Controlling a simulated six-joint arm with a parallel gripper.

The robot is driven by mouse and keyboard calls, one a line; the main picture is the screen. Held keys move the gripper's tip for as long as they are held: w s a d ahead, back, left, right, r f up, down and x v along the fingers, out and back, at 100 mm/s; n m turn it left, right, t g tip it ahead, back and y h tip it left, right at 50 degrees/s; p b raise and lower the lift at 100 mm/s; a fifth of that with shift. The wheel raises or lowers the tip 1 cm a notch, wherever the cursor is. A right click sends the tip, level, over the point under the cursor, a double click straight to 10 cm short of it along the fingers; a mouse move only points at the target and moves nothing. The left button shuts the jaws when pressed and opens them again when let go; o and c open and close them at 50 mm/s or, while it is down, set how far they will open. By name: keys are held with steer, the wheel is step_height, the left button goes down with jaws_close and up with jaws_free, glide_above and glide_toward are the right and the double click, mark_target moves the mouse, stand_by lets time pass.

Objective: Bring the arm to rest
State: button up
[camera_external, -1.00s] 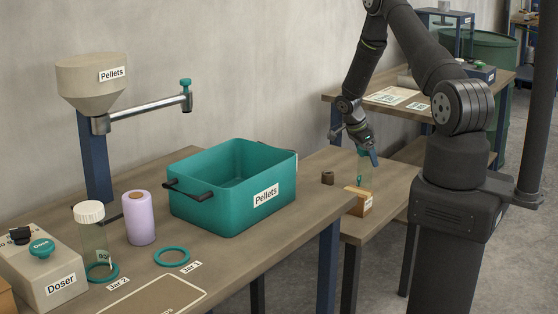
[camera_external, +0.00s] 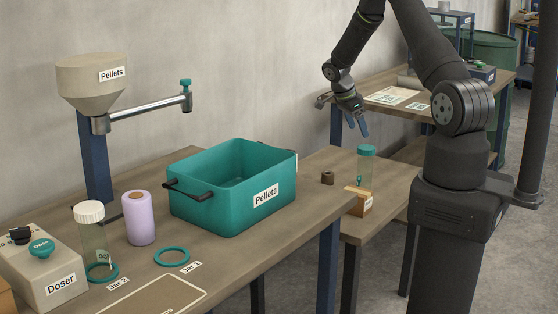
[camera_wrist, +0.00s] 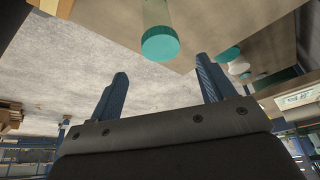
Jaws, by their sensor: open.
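My gripper (camera_external: 357,124) is open and empty, held in the air above the right-hand table. Its two blue fingers stand apart in the wrist view (camera_wrist: 160,88). A clear jar with a teal lid (camera_external: 367,151) stands upright on that table, below and slightly right of the fingers. The teal lid shows in the wrist view (camera_wrist: 160,44), beyond the fingers and apart from them.
A small wooden block with a label (camera_external: 358,201) and a brown ring-shaped piece (camera_external: 327,178) sit near the jar. On the left table (camera_external: 290,225) stand a teal pellet bin (camera_external: 205,205), a lilac roll (camera_external: 139,219), a white-lidded jar (camera_external: 91,230) and a doser (camera_external: 45,272).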

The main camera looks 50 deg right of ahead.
mark_target(369, 147)
steer(key=x, duration=1.2)
steer(key=shift+s+f, duration=0.1)
steer(key=shift+f, duration=0.05)
step_height(369, 147, up, 3)
steer(key=shift+f, duration=0.2)
steer(key=shift+r, duration=0.75)
steer(key=shift+f, duration=0.1)
